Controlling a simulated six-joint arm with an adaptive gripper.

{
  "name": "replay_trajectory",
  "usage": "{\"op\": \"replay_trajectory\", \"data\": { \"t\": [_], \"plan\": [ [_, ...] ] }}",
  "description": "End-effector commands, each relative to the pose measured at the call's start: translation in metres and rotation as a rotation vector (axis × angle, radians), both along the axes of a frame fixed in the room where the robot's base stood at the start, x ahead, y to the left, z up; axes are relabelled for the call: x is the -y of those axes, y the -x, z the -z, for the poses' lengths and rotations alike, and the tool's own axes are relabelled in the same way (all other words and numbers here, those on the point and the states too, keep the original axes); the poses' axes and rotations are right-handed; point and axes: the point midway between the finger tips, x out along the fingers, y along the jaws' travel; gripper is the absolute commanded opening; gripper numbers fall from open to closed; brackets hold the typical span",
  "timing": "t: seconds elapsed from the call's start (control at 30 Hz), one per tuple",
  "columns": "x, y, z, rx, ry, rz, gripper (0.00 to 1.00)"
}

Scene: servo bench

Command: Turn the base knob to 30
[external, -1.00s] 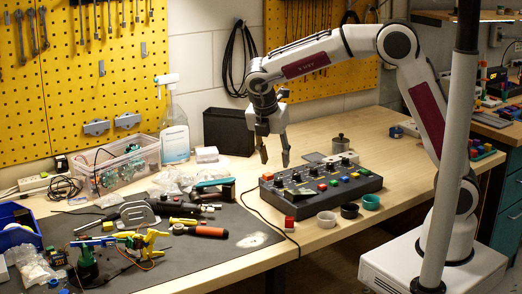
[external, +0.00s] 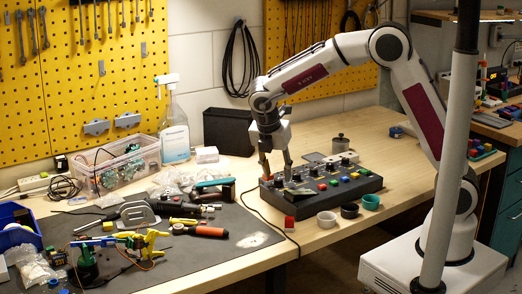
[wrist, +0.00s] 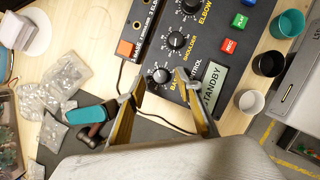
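The base knob (wrist: 161,76) is a round black dial with a light pointer at the near end of the dark control box, beside the display reading STANDBY (wrist: 213,83). In the wrist view my gripper (wrist: 158,82) is open, with one fingertip on each side of the base knob; I cannot tell whether they touch it. In the external view the gripper (external: 277,172) is low over the left end of the control box (external: 340,193) and hides the base knob. The shoulder knob (wrist: 178,41) and elbow knob (wrist: 191,6) sit farther along the row.
A dark mat (external: 170,250) with tools lies to the left. The table (external: 410,160) right of the box is mostly clear.

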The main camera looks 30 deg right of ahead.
Motion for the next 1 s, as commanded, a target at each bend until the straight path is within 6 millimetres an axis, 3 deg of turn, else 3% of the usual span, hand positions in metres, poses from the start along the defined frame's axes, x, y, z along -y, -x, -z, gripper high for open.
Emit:
{"op": "replay_trajectory", "data": {
  "t": [0.23, 0.6, 0.73, 1.0],
  "plan": [
    [0.006, -0.004, 0.017, 0.001, -0.001, 0.0, 0.35],
    [0.007, -0.005, 0.02, 0.001, -0.001, 0.0, 0.35],
    [0.007, -0.005, 0.02, 0.001, -0.001, 0.0, 0.01],
    [0.007, -0.004, 0.02, 0.0, 0.0, -0.005, 0.0]
  ]
}}
